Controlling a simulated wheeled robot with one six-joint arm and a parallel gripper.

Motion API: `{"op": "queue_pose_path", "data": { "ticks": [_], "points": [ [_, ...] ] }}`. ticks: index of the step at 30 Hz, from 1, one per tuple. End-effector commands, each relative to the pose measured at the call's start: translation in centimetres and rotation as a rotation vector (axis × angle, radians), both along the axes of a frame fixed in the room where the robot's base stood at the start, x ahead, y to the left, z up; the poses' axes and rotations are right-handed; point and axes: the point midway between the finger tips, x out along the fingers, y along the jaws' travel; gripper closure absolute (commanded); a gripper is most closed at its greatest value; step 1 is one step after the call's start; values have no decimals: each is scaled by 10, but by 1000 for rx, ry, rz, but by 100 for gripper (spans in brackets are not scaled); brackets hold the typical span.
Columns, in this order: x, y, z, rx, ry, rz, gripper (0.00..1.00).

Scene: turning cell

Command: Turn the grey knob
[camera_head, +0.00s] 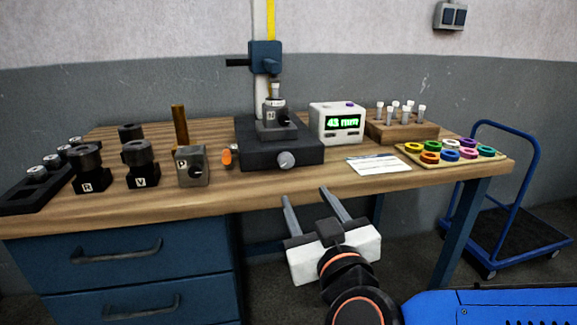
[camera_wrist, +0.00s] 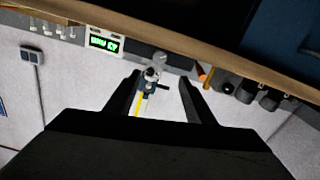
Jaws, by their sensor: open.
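The grey knob (camera_head: 286,160) is a round, light grey dial on the front face of a dark instrument base (camera_head: 255,152) on the bench. It shows small in the wrist view (camera_wrist: 160,58), where the scene appears upside down. My gripper (camera_head: 304,194) is open and empty, in front of the bench edge, below the knob in the head view and apart from it. In the wrist view its two fingers (camera_wrist: 160,78) stand to either side of the instrument's column, with the knob just beyond the tips.
A white display box (camera_head: 337,124) reads what looks like 43 mm, right of the instrument. A grey box with a small dial (camera_head: 191,166) and an orange piece (camera_head: 227,157) stand left. Black holders (camera_head: 88,168), a card (camera_head: 379,165) and a tray of coloured rings (camera_head: 450,151) are also on the bench.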

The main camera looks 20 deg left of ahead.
Motion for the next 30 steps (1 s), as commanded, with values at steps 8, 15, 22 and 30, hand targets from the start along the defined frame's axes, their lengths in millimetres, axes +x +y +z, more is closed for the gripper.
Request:
{"op": "queue_pose_path", "data": {
  "ticks": [8,15,22,30],
  "points": [
    [33,19,-1,-2,1,-2,51],
    [66,39,-1,-2,1,-2,51],
    [99,60,0,0,1,-1,51],
    [128,77,0,-1,1,0,51]
  ]
}}
